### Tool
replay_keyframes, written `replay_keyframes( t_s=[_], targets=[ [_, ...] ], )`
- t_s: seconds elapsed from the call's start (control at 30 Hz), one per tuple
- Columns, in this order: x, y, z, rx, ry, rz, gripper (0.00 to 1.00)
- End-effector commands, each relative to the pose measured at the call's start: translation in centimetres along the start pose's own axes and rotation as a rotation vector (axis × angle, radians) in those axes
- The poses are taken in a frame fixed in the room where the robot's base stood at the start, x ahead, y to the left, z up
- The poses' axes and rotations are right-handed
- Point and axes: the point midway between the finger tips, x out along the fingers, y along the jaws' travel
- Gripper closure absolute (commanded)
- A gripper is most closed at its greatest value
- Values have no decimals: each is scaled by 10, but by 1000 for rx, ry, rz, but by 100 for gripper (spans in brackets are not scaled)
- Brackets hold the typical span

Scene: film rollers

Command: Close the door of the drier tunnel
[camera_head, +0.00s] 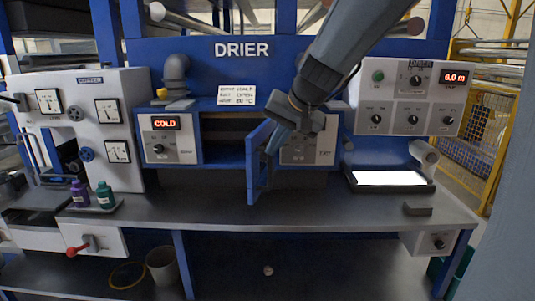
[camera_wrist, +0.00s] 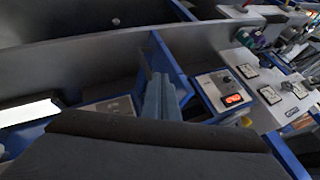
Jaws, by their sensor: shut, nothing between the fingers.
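The blue-grey fingers also show in the wrist view (camera_wrist: 160,96). I cannot tell whether they touch the door.
Left of the opening is a control box (camera_head: 169,138) reading COLD. The coater (camera_head: 85,125) stands farther left, with purple (camera_head: 79,194) and green (camera_head: 105,195) bottles before it. A lit panel (camera_head: 390,178) lies at right. The grey bench (camera_head: 330,207) before the door is clear.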

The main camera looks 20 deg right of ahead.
Motion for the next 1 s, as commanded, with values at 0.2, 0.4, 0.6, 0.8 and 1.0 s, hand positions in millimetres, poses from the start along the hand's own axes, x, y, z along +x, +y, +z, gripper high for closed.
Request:
replay_keyframes(
  t_s=[0.2,0.4,0.6,0.8,1.0],
  targets=[
    [33,0,2,0,-7,2,100],
    [66,1,2,-1,-6,2,100],
    [88,1,2,-2,-4,2,100],
    [96,1,2,-1,-3,2,100],
    [96,1,2,-1,-2,2,100]
  ],
)
